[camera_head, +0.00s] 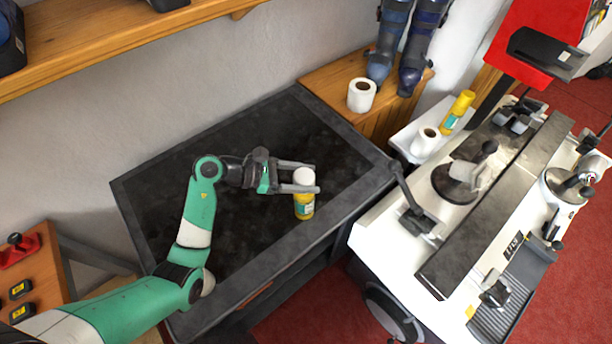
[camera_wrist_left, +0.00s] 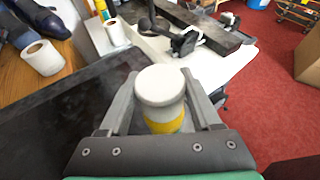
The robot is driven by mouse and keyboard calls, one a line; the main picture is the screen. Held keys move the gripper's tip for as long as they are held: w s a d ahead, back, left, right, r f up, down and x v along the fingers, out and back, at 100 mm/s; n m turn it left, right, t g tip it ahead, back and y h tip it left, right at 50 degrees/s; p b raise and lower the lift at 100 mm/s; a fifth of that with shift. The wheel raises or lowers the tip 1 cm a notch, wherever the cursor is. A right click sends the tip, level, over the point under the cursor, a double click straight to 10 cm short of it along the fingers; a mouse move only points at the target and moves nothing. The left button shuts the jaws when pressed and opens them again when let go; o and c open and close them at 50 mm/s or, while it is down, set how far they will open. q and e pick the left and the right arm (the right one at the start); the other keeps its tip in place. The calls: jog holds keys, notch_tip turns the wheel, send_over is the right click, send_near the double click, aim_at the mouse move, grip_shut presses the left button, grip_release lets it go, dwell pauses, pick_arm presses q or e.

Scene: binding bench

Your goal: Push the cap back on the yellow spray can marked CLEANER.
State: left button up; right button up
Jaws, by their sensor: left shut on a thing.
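A yellow spray can (camera_head: 304,210) stands upright on the dark bench top near its front edge; its label is too small to read. A white cap (camera_head: 304,175) is at its top, and its round top fills the middle of the left wrist view (camera_wrist_left: 160,85), with the yellow of the can (camera_wrist_left: 165,124) below it. My left gripper (camera_head: 300,189) reaches in from the left, level, with one finger on each side, shut on the white cap. The fingers hide the join between cap and can, so I cannot tell whether the cap is seated. My right gripper is not in view.
The dark bench top (camera_head: 240,150) is otherwise clear. A white machine (camera_head: 383,237) with levers stands to the right. Another yellow can (camera_head: 459,108) and a paper roll (camera_head: 425,141) stand on a white surface beside it. Another roll (camera_head: 361,96) stands on the wooden cabinet behind.

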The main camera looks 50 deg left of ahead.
pick_arm(q)
jog(key=o, duration=1.4)
notch_tip(320, 180, up, 7)
jog(key=p, duration=0.6)
jog(key=shift+p, duration=0.35)
grip_shut()
dwell(0.6)
